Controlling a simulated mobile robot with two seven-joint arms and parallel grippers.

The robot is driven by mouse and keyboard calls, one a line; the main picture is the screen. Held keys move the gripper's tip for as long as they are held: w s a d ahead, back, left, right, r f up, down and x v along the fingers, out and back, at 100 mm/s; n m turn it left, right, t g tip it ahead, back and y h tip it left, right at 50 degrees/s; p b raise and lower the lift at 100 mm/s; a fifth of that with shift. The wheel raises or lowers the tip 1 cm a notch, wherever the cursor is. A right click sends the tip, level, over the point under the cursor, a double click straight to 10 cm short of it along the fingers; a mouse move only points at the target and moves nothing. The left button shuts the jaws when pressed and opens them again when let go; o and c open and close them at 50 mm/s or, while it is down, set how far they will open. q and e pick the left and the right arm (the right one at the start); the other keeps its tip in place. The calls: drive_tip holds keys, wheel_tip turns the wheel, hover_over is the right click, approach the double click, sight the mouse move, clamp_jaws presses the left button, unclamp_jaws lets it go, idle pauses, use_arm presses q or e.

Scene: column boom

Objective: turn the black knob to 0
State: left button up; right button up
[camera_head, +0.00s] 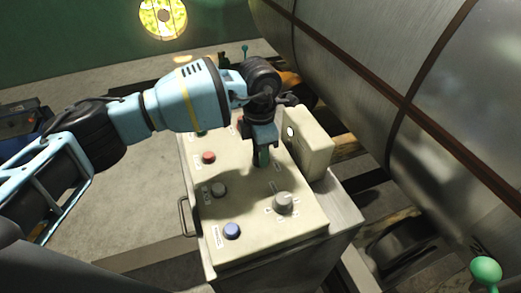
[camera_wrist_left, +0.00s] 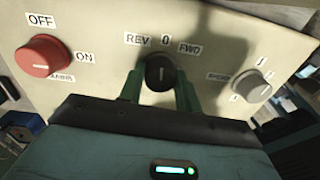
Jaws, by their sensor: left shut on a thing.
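The black knob (camera_wrist_left: 160,71) sits on a beige control panel (camera_wrist_left: 105,15) in the left wrist view. The labels REV, 0 and FWD stand above it, with 0 at the top middle. The knob's pale mark appears to point up toward 0. My left gripper (camera_wrist_left: 160,92) has its two green fingers at either side of the knob and is shut on it. In the head view my left gripper (camera_head: 262,157) reaches down onto the panel from above and hides the knob. My right gripper is not in view.
A red knob (camera_wrist_left: 43,57) marked OFF and ON is left of the black knob; a grey knob (camera_wrist_left: 252,86) is right. The head view also shows a blue button (camera_head: 232,230), a raised beige box (camera_head: 309,147) and a large metal cylinder (camera_head: 350,50) close behind the panel.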

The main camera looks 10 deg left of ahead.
use_arm(q)
drive_tip(key=shift+m, duration=0.9)
drive_tip(key=o, duration=0.9)
drive_tip(key=shift+o, duration=0.3)
